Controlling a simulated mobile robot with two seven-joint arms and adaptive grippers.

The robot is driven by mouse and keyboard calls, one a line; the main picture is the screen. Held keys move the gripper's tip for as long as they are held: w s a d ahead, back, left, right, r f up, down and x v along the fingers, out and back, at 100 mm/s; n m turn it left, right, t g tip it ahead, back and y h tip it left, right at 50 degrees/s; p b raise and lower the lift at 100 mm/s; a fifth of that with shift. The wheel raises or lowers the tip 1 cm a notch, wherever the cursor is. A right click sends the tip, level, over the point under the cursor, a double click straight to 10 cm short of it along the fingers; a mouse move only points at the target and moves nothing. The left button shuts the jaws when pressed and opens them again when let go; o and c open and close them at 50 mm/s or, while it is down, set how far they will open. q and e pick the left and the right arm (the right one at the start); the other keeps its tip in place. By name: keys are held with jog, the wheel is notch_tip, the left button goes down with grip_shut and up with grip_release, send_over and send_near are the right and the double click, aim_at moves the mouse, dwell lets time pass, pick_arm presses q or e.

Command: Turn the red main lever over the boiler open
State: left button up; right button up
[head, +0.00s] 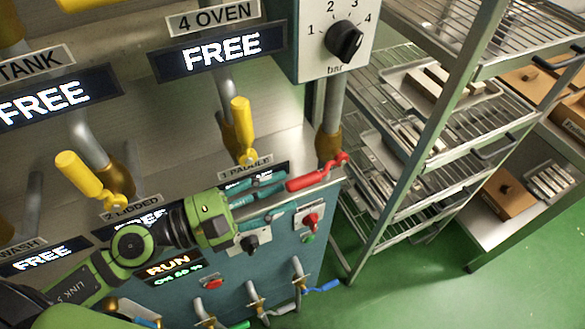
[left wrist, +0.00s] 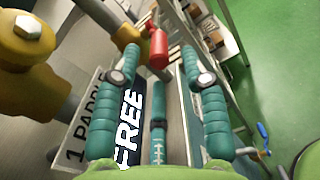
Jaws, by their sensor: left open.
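The red lever (head: 315,179) is on a brass valve (head: 328,146) on the pipe below the bar dial, at the right end of the machine. Its red grip points left, towards my left gripper (head: 277,188). In the left wrist view, the red grip (left wrist: 158,48) shows between and just beyond the two teal fingertips (left wrist: 160,62). The fingers are apart, with nothing held between them. I cannot tell whether a finger touches the lever. My right gripper is in neither view.
Yellow levers (head: 242,125) stand left of the red one, above lit panels. A black dial (head: 344,41) is above it. A wire rack (head: 400,150) with trays stands close on the right. Small taps, one blue-handled (head: 322,287), are below.

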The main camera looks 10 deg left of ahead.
aim_at(319, 176)
pick_arm(q)
jog(key=shift+w+d+r+p, duration=0.2)
jog(key=shift+w+d+p, duration=0.2)
jog(key=shift+d+p, duration=0.15)
jog(key=shift+w+d+r+p, duration=0.2)
jog(key=shift+w+d+p, duration=0.15)
jog(key=shift+d+p, duration=0.2)
jog(key=p+x, duration=0.1)
jog(key=x, duration=0.1)
jog(key=shift+w+d+f+p, duration=0.2)
jog(key=shift+w+d+p, duration=0.05)
jog(key=shift+w+p, duration=0.1)
jog(key=shift+d+f, duration=0.2)
jog(key=shift+d, duration=0.1)
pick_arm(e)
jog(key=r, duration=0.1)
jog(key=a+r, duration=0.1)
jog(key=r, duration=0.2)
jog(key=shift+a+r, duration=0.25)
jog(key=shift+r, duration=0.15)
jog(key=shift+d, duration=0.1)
pick_arm(q)
jog(key=shift+a, duration=0.1)
grip_shut()
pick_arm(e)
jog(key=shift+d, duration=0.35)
